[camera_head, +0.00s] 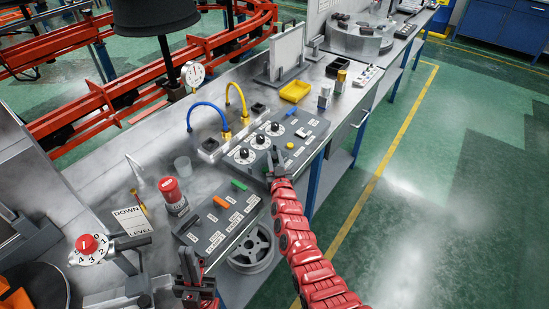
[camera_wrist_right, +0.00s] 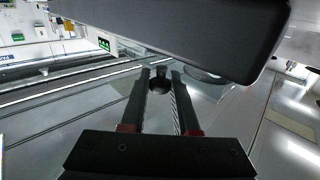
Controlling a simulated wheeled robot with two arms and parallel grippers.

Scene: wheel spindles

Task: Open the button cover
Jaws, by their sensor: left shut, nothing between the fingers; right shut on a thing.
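My right gripper (camera_head: 276,160) is at the near edge of the grey control panel (camera_head: 311,128) with dials, on the bench. The right wrist view shows its fingers (camera_wrist_right: 160,80) closed on a small dark rounded piece (camera_wrist_right: 160,86) at the tips. I cannot tell whether this piece is the button cover, and the fingers hide part of it. A yellow button (camera_head: 290,146) shows on the panel, just right of the gripper. My left gripper (camera_head: 187,262) is shut and empty, in front of the second panel (camera_head: 222,222) with an orange and a green switch.
A red-topped can (camera_head: 172,194) and a clear cup (camera_head: 184,167) stand left of the panels. Blue (camera_head: 207,105) and yellow (camera_head: 236,92) hoses arch behind. A yellow tray (camera_head: 295,91) lies farther back. Floor at right is clear.

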